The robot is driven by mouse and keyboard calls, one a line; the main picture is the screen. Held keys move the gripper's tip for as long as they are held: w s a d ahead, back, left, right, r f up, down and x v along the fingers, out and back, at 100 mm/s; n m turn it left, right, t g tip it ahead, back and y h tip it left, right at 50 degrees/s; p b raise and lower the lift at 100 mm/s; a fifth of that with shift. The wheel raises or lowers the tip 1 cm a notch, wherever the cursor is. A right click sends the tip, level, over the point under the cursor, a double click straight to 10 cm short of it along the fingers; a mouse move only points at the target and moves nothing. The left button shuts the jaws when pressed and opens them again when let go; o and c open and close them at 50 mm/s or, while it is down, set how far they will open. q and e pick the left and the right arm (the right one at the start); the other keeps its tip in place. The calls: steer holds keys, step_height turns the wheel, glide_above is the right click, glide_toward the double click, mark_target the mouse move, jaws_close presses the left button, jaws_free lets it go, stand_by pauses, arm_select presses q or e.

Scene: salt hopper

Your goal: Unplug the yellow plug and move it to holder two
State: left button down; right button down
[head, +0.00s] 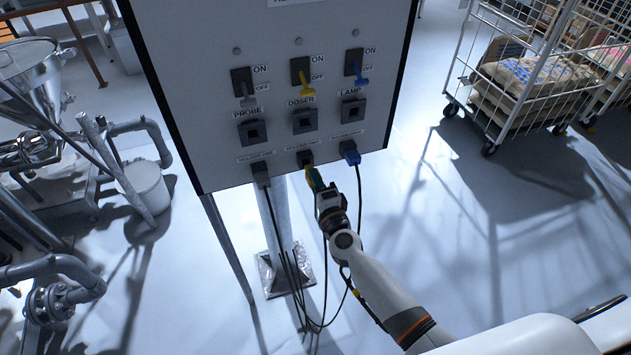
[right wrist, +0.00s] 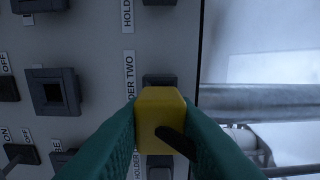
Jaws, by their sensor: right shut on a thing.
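My right gripper (head: 314,179) is just below the panel's lower edge, under the middle holder. In the right wrist view its green fingers (right wrist: 162,138) are shut on the yellow plug (right wrist: 160,112), with its dark cable toward the camera. Holder two (head: 305,158) is a dark block under the doser socket (head: 304,121), which looks empty. It also shows behind the plug in the right wrist view (right wrist: 159,80), partly hidden. I cannot tell whether the plug touches the holder. My left gripper is not in view.
The grey panel (head: 210,110) has probe and lamp (head: 353,111) sockets. A blue plug (head: 349,152) sits in the right holder and a dark plug (head: 260,173) in the left one. Cables hang below. A metal post (head: 276,215) stands under the panel; a cage trolley (head: 520,75) is at right.

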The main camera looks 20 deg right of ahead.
steer(key=shift+w, duration=1.7)
stand_by(0.5)
steer(key=c, duration=0.6)
jaws_free()
steer(key=shift+s, duration=0.15)
steer(key=s+p, duration=0.1)
steer(key=s, duration=0.4)
steer(key=shift+s, duration=0.4)
stand_by(0.4)
